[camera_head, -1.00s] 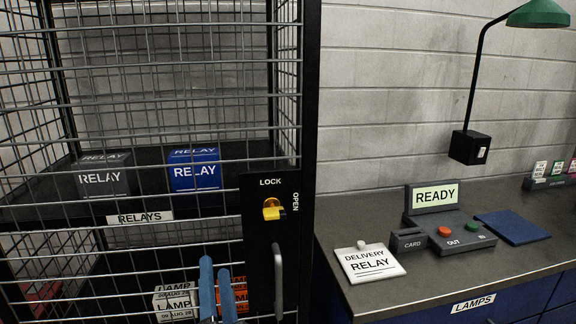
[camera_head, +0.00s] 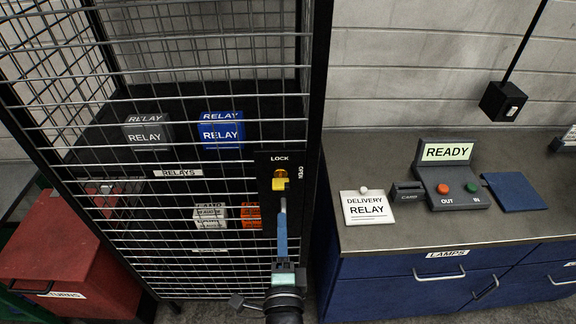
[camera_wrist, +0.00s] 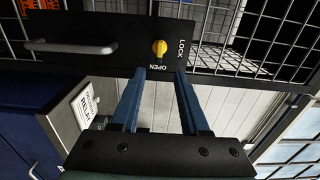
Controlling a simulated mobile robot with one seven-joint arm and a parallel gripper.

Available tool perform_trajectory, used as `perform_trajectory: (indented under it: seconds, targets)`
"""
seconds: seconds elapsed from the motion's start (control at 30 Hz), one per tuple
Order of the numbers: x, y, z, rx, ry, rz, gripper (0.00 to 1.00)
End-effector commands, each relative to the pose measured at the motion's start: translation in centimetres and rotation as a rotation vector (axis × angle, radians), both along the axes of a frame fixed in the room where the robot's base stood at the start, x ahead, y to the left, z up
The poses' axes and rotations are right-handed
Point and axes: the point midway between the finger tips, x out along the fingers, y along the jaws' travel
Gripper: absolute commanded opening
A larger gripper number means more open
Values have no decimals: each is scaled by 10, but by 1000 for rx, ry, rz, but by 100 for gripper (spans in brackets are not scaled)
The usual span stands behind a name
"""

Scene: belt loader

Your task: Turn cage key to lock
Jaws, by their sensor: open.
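The yellow cage key (camera_head: 280,183) sits in the black lock plate on the cage door, with LOCK printed above it and OPEN to its right. It also shows in the wrist view (camera_wrist: 160,47), with OPEN just below it. My gripper (camera_head: 283,206) is just below the key in the head view, its blue fingers seen nearly edge-on. In the wrist view my gripper (camera_wrist: 160,72) is open and empty, with the key ahead of the gap between the fingertips. The fingers appear apart from the key. Its exact turn is hard to read.
The door handle (camera_wrist: 72,47) is beside the key on the same plate. Wire cage bars surround it, with relay boxes (camera_head: 221,130) on a shelf inside. A counter (camera_head: 430,228) with a card reader and delivery card stands to the right; a red bin (camera_head: 50,240) is at lower left.

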Motion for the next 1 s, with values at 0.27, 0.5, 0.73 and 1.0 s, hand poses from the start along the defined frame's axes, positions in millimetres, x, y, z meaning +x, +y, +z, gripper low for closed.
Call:
perform_trajectory:
  seconds: [0.27,0.5,0.73,1.0]
  targets:
    - [23,1,-1,4,1,1,45]
    - [66,0,-6,7,-1,-1,45]
    - [103,-1,-3,5,0,-2,45]
    - [126,0,-1,3,3,-1,45]
